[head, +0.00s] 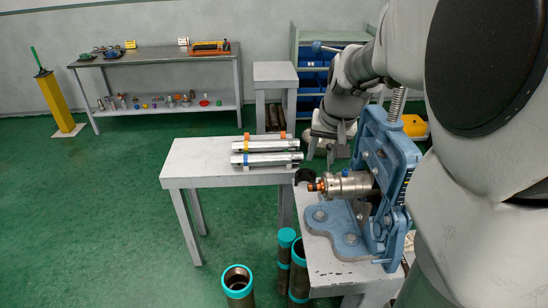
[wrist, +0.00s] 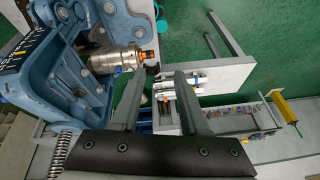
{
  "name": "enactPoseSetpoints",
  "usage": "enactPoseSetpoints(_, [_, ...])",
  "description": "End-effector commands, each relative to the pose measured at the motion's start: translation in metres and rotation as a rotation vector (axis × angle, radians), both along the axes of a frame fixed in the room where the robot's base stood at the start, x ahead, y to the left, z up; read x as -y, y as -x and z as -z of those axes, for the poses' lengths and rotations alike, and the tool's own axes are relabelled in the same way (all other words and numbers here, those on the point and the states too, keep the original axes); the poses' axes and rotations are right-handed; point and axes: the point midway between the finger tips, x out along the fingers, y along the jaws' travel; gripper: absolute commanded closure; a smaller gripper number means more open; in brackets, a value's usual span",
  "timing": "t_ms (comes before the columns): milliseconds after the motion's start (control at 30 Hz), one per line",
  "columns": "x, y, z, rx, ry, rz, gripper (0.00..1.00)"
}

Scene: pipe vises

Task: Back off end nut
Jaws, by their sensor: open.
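A blue pipe vise (head: 392,160) stands on the bench at the right and also fills the left of the wrist view (wrist: 40,70). A steel cylindrical fitting (head: 350,186) sticks out leftward from the vise; it also shows in the wrist view (wrist: 116,60). At its free end is a small dark and orange end piece (head: 317,187), which looks like the end nut (wrist: 147,68). My gripper (head: 341,150) is above the fitting, apart from it. In the wrist view its two grey fingers (wrist: 161,74) are spread, with nothing between them. The vise's inside is partly hidden.
A grey table (head: 215,152) left of the vise holds several metal tubes (head: 267,151). Teal-capped pipes (head: 238,283) stand on the floor in front. A workbench (head: 150,60) with small parts stands far back. Green floor at left is free.

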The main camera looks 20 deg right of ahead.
Motion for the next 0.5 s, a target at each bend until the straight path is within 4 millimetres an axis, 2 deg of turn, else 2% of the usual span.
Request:
enactPoseSetpoints(33, [-0.011, 0.003, 0.0, 0.002, -0.001, -0.005, 0.55])
enactPoseSetpoints(200, [-0.041, 0.015, 0.001, 0.002, -0.007, 0.0, 0.55])
enactPoseSetpoints(500, [-0.076, 0.031, 0.0, 0.011, -0.017, 0.003, 0.55])
